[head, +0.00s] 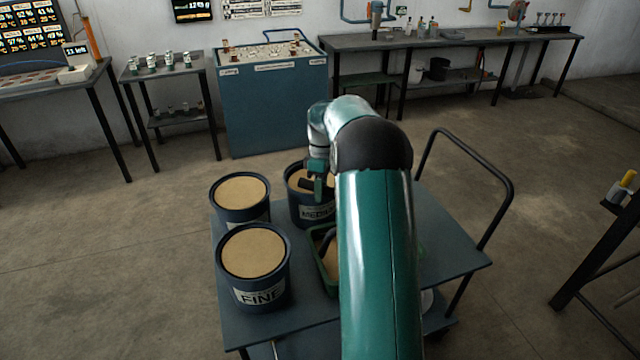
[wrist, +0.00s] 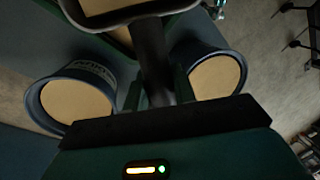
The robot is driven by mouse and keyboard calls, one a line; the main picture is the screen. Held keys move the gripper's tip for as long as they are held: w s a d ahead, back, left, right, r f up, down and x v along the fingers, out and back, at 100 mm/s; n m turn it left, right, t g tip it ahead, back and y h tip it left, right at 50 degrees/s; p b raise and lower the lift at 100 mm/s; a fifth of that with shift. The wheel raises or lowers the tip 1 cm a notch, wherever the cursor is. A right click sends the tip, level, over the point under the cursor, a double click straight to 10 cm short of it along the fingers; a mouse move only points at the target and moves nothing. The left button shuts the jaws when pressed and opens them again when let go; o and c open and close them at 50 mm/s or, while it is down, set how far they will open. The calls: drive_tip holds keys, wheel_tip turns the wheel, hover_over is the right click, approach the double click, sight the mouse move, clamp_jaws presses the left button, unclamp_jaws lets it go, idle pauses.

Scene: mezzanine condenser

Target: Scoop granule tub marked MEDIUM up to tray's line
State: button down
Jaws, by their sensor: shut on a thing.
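The dark blue MEDIUM tub (head: 311,213), nearly full of tan granules, stands at the back of the cart top, partly behind my arm. My gripper (head: 318,187) is over its opening in the head view. In the wrist view, my gripper (wrist: 160,88) is shut on the dark handle (wrist: 151,50) of a scoop. The scoop's bowl (wrist: 178,6) is cut off at the top edge, with tan material showing inside its rim. The green tray (head: 318,272) sits in front of the MEDIUM tub, mostly hidden by my arm. Its line and fill level cannot be made out.
The FINE tub (head: 262,296) and another tub (head: 238,213), its label not readable, stand at the left of the cart (head: 456,262). The cart's black push handle (head: 494,176) rises at the right. A blue cabinet (head: 270,110) and benches line the back wall; open floor lies between.

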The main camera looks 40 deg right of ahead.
drive_tip(key=shift+s+d+r, duration=0.15)
drive_tip(key=shift+d+r, duration=0.05)
drive_tip(key=shift+w, duration=0.3)
drive_tip(key=shift+s+d+r+t, duration=0.1)
drive_tip(key=shift+s+r+t, duration=0.2)
drive_tip(key=shift+s+r, duration=0.1)
drive_tip(key=shift+r+y, duration=0.1)
drive_tip(key=shift+y, duration=0.2)
drive_tip(key=shift+s+d+r+t, duration=0.15)
drive_tip(key=shift+s+r+t, duration=0.15)
drive_tip(key=shift+r, duration=0.15)
drive_tip(key=shift+s+d+r+n+t+y, duration=0.1)
drive_tip(key=shift+s+d+r+t+y, duration=0.15)
drive_tip(key=shift+r+t+y, duration=0.4)
drive_tip(key=shift+s+d+r+n+t+y, duration=0.1)
drive_tip(key=shift+s+d+r+t+y, duration=0.15)
drive_tip(key=shift+r, duration=0.65)
drive_tip(key=shift+s+d+r+n+t+y, duration=0.15)
drive_tip(key=shift+s+r+t+y, duration=0.15)
drive_tip(key=shift+r+t, duration=0.35)
drive_tip(key=s+d+r+t+y, duration=0.5)
drive_tip(key=s+d+r+t, duration=0.1)
drive_tip(key=s, duration=0.2)
drive_tip(key=shift+s+r+n, duration=0.25)
drive_tip(key=shift+r+n, duration=0.05)
drive_tip(key=shift+n, duration=0.15)
